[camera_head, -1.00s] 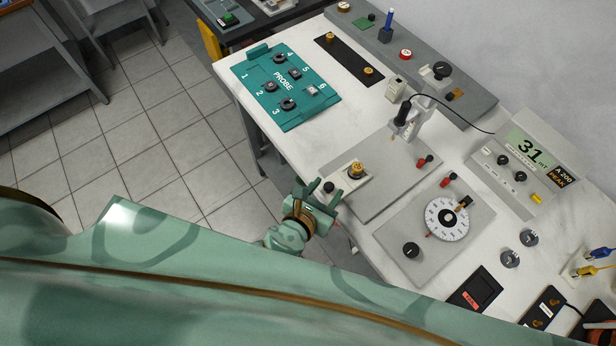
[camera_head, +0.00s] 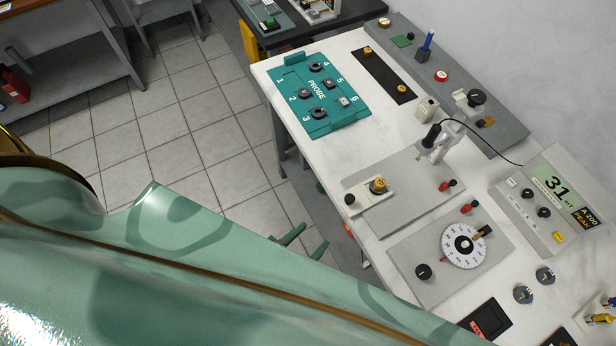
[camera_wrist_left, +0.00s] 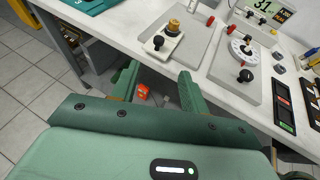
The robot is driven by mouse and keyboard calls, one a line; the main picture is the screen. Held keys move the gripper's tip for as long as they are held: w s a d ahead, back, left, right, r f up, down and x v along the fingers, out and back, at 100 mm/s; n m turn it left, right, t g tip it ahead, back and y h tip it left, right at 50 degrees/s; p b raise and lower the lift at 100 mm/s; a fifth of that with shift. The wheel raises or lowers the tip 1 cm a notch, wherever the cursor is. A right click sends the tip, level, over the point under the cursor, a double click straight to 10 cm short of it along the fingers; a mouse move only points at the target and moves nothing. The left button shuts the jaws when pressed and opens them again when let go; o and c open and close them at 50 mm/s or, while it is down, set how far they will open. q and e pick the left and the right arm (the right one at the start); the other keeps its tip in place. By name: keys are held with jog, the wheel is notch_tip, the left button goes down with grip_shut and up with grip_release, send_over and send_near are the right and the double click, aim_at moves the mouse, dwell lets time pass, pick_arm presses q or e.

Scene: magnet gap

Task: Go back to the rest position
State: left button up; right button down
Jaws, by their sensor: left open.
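My left gripper (camera_head: 314,235) is open and empty, off the front edge of the white bench (camera_head: 345,205). In the head view only its green fingers show; my own green arm hides the rest. In the left wrist view the two fingers of the gripper (camera_wrist_left: 158,68) stand apart, with nothing between them, pointing at the bench's front side. A brass knob (camera_head: 378,185) on a small white block lies on the bench beyond the fingers; it also shows in the left wrist view (camera_wrist_left: 173,27). My right gripper is not in view.
On the bench are a teal probe board (camera_head: 325,118), a grey plate with a round dial (camera_head: 464,244), a probe on a stand (camera_head: 433,140) and a meter (camera_head: 551,195) reading 31. An orange object (camera_wrist_left: 143,92) is below the bench edge. Tiled floor (camera_head: 190,140) left of the bench is open.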

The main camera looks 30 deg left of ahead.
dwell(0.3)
pick_arm(q)
jog(key=s+a+f+n+g+y+b, duration=0.1)
jog(key=s+a+f+n+g, duration=0.3)
jog(key=s+f+n, duration=0.3)
jog(key=s+a+f+n+g+y+b, duration=0.1)
jog(key=s+a+f+n+g, duration=0.3)
jog(key=f+n, duration=1.2)
jog(key=s+a+f+n+g+y+b, duration=0.1)
jog(key=s+a+f+n+g, duration=0.3)
jog(key=s+a+f+n, duration=0.3)
notch_tip(320, 180, down, 6)
jog(key=s+n, duration=0.3)
jog(key=n, duration=0.2)
jog(key=shift+a+f, duration=0.15)
jog(key=shift+f, duration=0.05)
jog(key=shift+w, duration=0.1)
